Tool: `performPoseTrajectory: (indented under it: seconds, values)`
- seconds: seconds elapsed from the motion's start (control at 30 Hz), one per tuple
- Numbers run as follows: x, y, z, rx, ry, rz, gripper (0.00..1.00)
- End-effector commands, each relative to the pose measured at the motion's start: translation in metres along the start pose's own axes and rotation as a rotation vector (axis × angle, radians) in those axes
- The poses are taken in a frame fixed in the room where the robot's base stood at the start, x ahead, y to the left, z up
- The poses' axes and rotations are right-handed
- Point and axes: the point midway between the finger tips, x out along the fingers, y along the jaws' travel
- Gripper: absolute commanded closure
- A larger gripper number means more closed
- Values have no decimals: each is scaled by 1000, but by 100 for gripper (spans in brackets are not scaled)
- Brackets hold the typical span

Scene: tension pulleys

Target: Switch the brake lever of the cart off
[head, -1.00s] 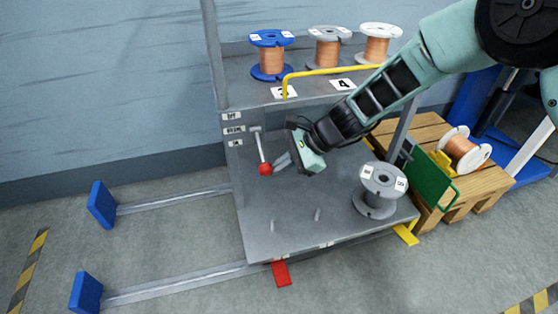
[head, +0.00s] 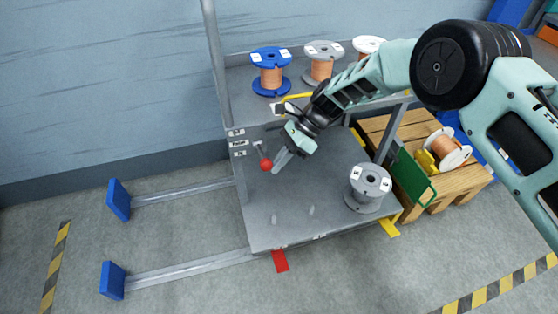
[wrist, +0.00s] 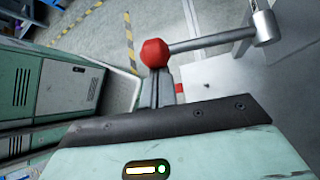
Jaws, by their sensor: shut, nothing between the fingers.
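The brake lever is a thin metal rod with a red ball knob (head: 266,165) on the inner left side of the grey cart (head: 275,235). Beside it are three small labels, the top one reading OFF (head: 237,132). The knob hangs a little below the lowest label. My gripper (head: 277,168) is shut and empty, its fingertips just right of the knob. In the wrist view the knob (wrist: 154,53) is right at the fingertips (wrist: 160,82), and the rod runs right to its pivot (wrist: 265,25). I cannot tell whether the fingers touch the knob.
Spools stand on the upper shelf, including a blue one (head: 270,72). An empty grey spool (head: 368,186) stands on the lower deck, right of my gripper. A wooden pallet (head: 455,183) with a copper spool is at the right. Floor rails (head: 190,195) lie left of the cart.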

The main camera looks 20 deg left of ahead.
Motion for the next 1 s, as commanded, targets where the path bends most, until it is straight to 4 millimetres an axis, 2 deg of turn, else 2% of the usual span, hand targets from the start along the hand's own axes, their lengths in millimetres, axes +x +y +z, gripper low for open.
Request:
performPoseTrajectory:
  seconds: [0.03,0.33,1.0]
  values:
    - [-6,1,7,-3,-3,-2,100]
    - [-20,0,20,-3,-4,-4,100]
    - [-27,-1,26,-3,-3,-4,100]
